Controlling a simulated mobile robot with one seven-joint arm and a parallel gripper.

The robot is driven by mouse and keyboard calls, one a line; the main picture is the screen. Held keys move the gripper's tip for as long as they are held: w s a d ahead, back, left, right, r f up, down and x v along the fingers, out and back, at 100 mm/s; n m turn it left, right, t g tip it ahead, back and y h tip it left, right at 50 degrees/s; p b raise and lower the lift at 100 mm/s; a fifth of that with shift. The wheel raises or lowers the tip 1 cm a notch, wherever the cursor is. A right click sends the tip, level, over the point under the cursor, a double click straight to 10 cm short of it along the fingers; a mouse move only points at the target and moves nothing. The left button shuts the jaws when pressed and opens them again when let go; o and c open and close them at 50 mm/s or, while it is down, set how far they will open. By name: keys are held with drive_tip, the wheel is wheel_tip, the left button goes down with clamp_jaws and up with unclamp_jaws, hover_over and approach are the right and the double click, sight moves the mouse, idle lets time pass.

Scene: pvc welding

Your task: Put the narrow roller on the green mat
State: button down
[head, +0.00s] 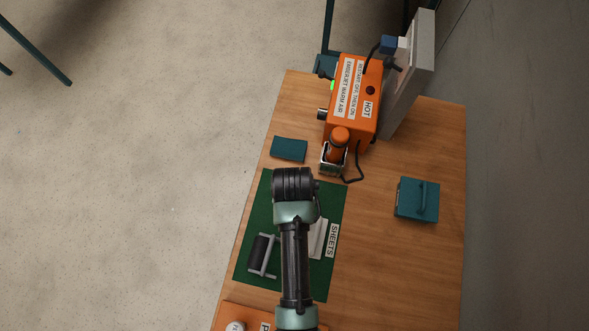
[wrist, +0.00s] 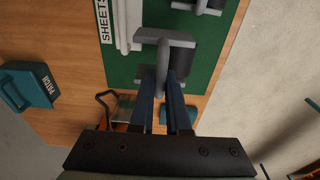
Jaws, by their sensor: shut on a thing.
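My gripper (wrist: 168,85) is shut on the grey handle of what looks like the narrow roller (wrist: 183,52), which has a dark cylinder in a grey frame. In the wrist view this roller is over the green mat (wrist: 218,58); I cannot tell whether it touches the mat. In the head view my arm hides it. The green mat (head: 285,205) lies on the wooden table. Another roller (head: 262,253), dark with a grey frame, lies at the mat's lower left; its edge shows at the top of the wrist view (wrist: 203,4).
White sheets (head: 315,240) lie on the mat beside a SHEETS label (head: 331,241). A dark teal block (head: 289,149) lies beyond the mat. The orange hot-air machine (head: 352,100) stands at the back. A teal PATCH box (head: 417,200) is at the right, with bare table around it.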

drive_tip(key=shift+w+f, duration=0.1)
drive_tip(key=shift+f, duration=2.6)
drive_tip(key=shift+f, duration=0.1)
drive_tip(key=c, duration=0.9)
unclamp_jaws()
